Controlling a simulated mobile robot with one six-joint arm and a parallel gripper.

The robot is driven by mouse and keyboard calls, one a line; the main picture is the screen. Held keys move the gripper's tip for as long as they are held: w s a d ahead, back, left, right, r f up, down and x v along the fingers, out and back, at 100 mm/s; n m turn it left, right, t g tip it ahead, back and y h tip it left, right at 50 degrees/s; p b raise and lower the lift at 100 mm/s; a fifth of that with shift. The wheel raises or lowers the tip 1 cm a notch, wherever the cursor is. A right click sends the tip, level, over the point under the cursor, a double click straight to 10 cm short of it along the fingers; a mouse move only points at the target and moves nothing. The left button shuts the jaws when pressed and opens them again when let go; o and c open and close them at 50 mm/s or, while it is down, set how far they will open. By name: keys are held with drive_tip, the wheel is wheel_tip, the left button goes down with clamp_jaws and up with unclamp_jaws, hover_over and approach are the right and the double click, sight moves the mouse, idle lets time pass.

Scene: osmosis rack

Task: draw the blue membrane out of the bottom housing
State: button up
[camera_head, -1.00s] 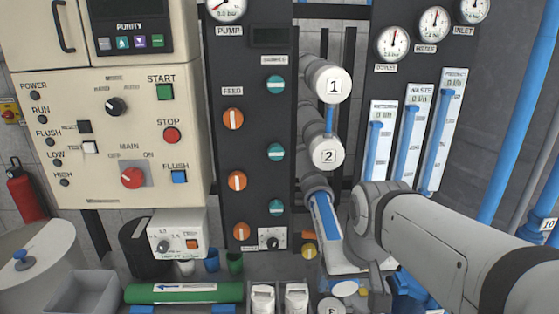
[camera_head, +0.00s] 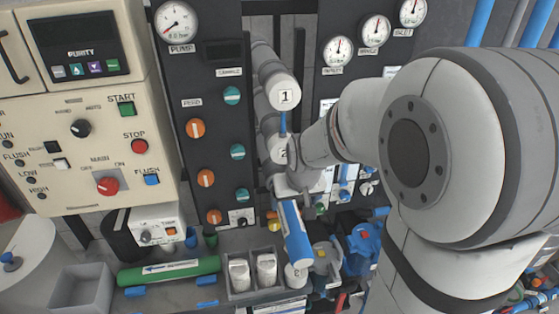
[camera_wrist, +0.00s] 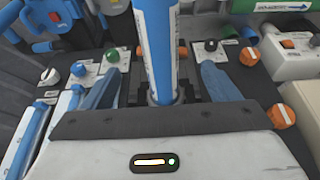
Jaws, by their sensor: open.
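The blue membrane (camera_head: 291,228) sticks out of the bottom housing, sloping down towards the front in the head view. Its inner end is hidden by my gripper (camera_head: 290,188), which is at the membrane close to the housing mouth. In the wrist view the membrane (camera_wrist: 158,45) runs from the top edge down to the gripper body. The open fingers of my gripper (camera_wrist: 160,88) show on either side of it, with space between. The bottom housing is mostly hidden behind my gripper and arm in the head view.
Housings 1 (camera_head: 284,95) and 2 (camera_head: 279,150) sit above, close to my arm. The valve panel (camera_head: 215,120) stands at left. A grey holder with white cartridges (camera_head: 266,270) and a green cylinder (camera_head: 170,270) are on the bench below.

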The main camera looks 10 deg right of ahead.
sight(291, 213)
drive_tip(key=shift+w+r, duration=0.15)
drive_tip(key=shift+w, duration=0.1)
drive_tip(key=b+x, duration=0.5)
drive_tip(key=x, duration=0.3)
drive_tip(key=shift+f, duration=0.35)
drive_tip(key=shift+b+x, duration=1.45)
drive_tip(key=shift+x, duration=0.1)
drive_tip(key=shift+w, duration=0.1)
drive_tip(key=shift+r, duration=0.1)
drive_tip(key=c, duration=1.3)
drive_tip(key=shift+s+b, duration=0.65)
drive_tip(key=shift+s, duration=5.55)
drive_tip(key=shift+c, duration=0.2)
drive_tip(key=shift+s, duration=0.1)
